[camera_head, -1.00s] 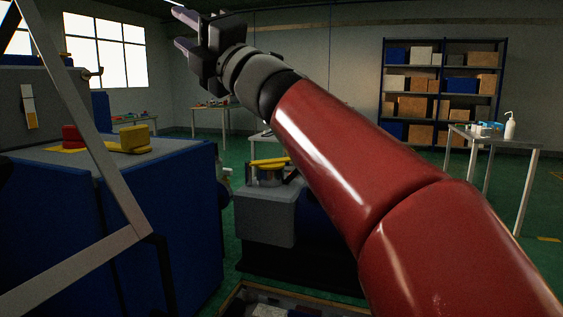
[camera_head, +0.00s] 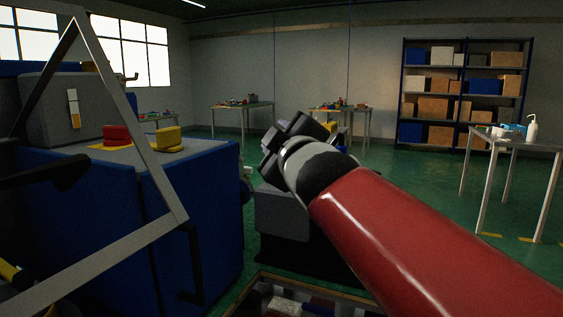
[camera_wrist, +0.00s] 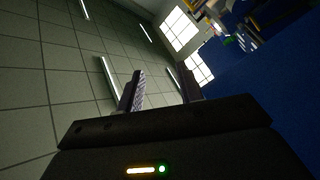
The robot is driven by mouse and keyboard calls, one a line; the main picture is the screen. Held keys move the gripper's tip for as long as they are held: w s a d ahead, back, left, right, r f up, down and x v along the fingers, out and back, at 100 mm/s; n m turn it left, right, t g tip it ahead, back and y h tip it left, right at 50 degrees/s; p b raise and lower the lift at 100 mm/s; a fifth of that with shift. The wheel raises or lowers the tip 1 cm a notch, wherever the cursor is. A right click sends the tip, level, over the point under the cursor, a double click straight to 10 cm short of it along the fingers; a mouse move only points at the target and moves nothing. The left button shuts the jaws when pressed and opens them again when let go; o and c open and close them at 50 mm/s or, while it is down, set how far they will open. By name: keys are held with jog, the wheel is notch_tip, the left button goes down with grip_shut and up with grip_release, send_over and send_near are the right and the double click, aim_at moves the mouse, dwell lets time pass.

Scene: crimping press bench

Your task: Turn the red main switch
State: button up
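A red knob (camera_head: 117,135), likely the red main switch, sits on a yellow plate (camera_head: 97,147) on the grey top of a blue cabinet (camera_head: 95,210) in the head view. A yellow block-shaped part (camera_head: 168,138) stands just right of it. My gripper (camera_head: 276,138) is in the air right of the cabinet, clear of the red knob. In the wrist view, its two fingers (camera_wrist: 162,76) are apart with nothing between them. That view shows ceiling, windows and a blue surface; I cannot make out the red knob there.
A slanted metal frame (camera_head: 158,180) crosses in front of the cabinet. A grey machine (camera_head: 280,212) stands below my gripper, with a bin of parts (camera_head: 290,303) in front. A table (camera_head: 510,143) and shelves (camera_head: 462,95) stand right; green floor between is open.

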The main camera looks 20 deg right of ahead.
jog(key=shift+m+g+h, duration=0.4)
jog(key=shift+m+g, duration=0.3)
jog(key=shift+m, duration=0.2)
jog(key=f, duration=0.1)
jog(key=s+f, duration=0.1)
jog(key=f, duration=0.2)
jog(key=shift+s+d, duration=0.3)
jog(key=shift+s, duration=0.1)
jog(key=shift+o, duration=1.3)
jog(key=shift+r, duration=0.15)
